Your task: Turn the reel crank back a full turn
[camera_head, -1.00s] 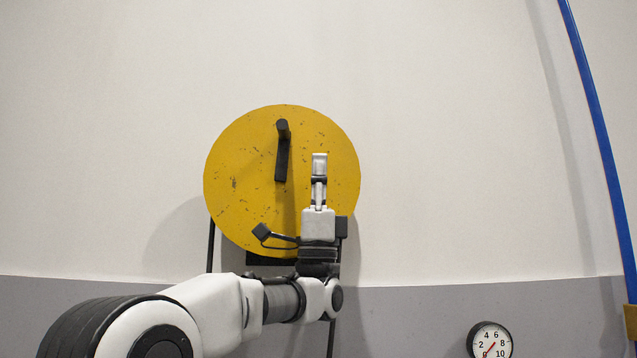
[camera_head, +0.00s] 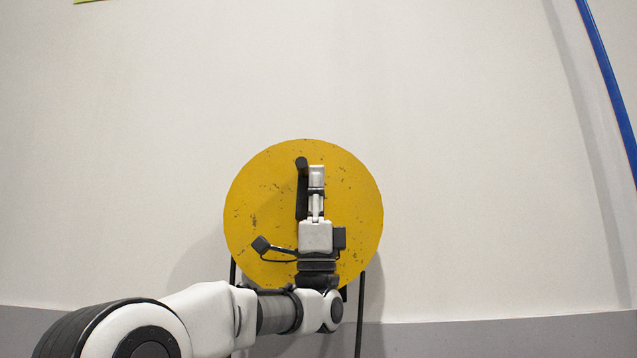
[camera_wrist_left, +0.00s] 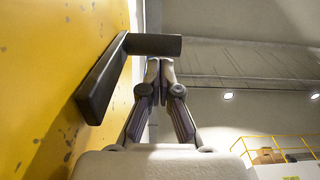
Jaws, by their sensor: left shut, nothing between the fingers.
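The yellow round reel (camera_head: 352,205) stands upright against the wall on thin dark legs. Its black crank arm (camera_head: 301,205) points up, with the handle knob (camera_head: 301,163) at the top, sticking out from the disc. My left gripper (camera_head: 317,170) is shut and empty, pointing up just right of the crank handle in the head view. In the left wrist view, the fingertips (camera_wrist_left: 160,66) are together just below the end of the black handle (camera_wrist_left: 153,45); I cannot tell whether they touch. My right gripper is not in view.
A pale wall with a grey lower band (camera_head: 500,340) lies behind the reel. A blue curved pole or hose (camera_head: 610,90) runs down at the right. A yellow railing with boxes (camera_wrist_left: 270,152) shows in the left wrist view. The space around the reel is clear.

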